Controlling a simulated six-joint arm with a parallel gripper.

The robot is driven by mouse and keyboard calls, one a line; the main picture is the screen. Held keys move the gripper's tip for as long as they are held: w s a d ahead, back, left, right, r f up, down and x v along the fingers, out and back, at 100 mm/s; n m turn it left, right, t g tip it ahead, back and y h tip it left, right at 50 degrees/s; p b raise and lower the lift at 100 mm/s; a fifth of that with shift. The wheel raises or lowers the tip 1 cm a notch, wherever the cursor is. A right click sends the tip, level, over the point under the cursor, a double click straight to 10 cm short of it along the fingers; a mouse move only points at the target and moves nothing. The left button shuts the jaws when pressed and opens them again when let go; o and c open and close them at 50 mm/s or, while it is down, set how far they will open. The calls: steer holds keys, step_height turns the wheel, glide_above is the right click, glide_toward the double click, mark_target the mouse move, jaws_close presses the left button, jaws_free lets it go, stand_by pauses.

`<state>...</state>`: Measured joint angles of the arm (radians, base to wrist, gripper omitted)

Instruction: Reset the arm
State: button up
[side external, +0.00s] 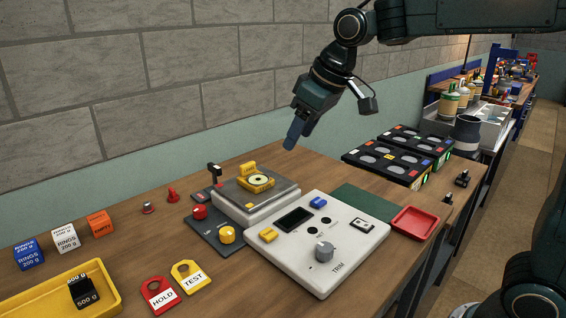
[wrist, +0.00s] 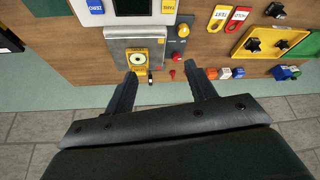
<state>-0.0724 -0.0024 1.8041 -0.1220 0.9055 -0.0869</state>
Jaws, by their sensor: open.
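My gripper (side external: 294,134) hangs in the air above the back of the wooden bench, near the wall. The wrist view shows its two fingers (wrist: 162,86) apart, with nothing between them. The scale (side external: 256,203) has a grey plate and stands on the bench below and to the left of the gripper. A yellow piece with a round pale dial (side external: 257,181) sits on that plate; it also shows in the wrist view (wrist: 139,57). The white control panel (side external: 318,250) with a TRIM knob (side external: 324,251) stands in front of the scale.
A yellow tray (side external: 110,283) holding a black 600 g weight (side external: 82,291) lies at the left front. HOLD (side external: 158,295) and TEST (side external: 190,277) tags lie beside it. Black racks (side external: 388,162) and a red tray (side external: 415,222) are at the right. The brick wall (side external: 160,75) runs behind.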

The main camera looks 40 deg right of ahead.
steer(key=s+d+f+m, duration=0.1)
steer(key=s+d+f, duration=0.1)
steer(key=s, duration=1)
steer(key=s+d+f+m+h, duration=0.1)
steer(key=s+d+f+m, duration=0.1)
steer(key=s, duration=1)
steer(key=shift+d+f+t, duration=0.4)
steer(key=shift+d+f, duration=0.25)
steer(key=shift+f, duration=0.25)
